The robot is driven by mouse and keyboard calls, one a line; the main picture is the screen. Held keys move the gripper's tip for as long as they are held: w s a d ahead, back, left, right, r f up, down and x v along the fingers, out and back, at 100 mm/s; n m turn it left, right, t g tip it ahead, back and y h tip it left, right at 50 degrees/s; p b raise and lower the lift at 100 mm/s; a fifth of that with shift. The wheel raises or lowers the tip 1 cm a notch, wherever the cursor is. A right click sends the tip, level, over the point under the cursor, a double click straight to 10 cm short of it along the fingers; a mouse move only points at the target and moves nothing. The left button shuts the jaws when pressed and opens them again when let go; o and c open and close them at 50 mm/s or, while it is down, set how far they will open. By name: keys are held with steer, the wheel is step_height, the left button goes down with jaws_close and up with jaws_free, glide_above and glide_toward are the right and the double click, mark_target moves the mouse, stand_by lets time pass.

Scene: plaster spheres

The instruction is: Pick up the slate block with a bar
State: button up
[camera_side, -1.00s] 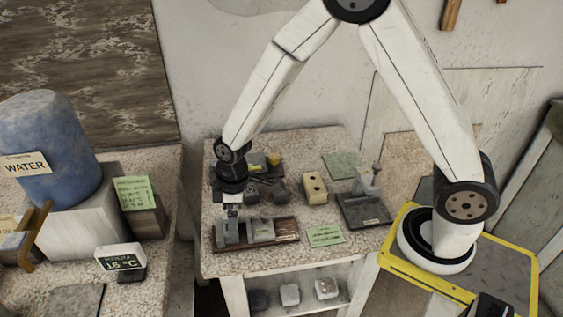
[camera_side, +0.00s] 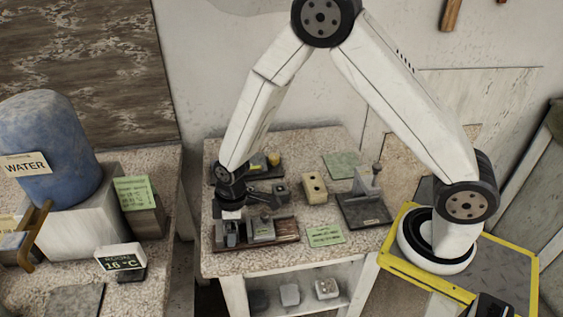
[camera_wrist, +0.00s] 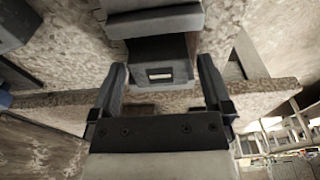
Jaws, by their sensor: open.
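In the wrist view, a dark slate block (camera_wrist: 160,72) with a pale bar mark on its face lies between the fingers of my gripper (camera_wrist: 162,88). A finger is on each side of it, and the jaws are open; whether either finger touches the block I cannot tell. In the side view, my gripper (camera_side: 230,236) is low over the left end of a brown wooden tray (camera_side: 287,229). The slate block is largely hidden there by my fingers. A grey block (camera_side: 262,230) sits on the tray just right of my gripper.
A beige block with dark holes (camera_side: 314,187) and a dark stand (camera_side: 363,210) are to the right on the speckled bench. A green note (camera_side: 325,235) lies right of the tray. The bench front edge is close.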

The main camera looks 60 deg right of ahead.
steer(key=shift+c, duration=0.2)
jaws_close()
steer(key=shift+r, duration=0.15)
step_height(320, 180, up, 10)
stand_by(0.9)
stand_by(0.5)
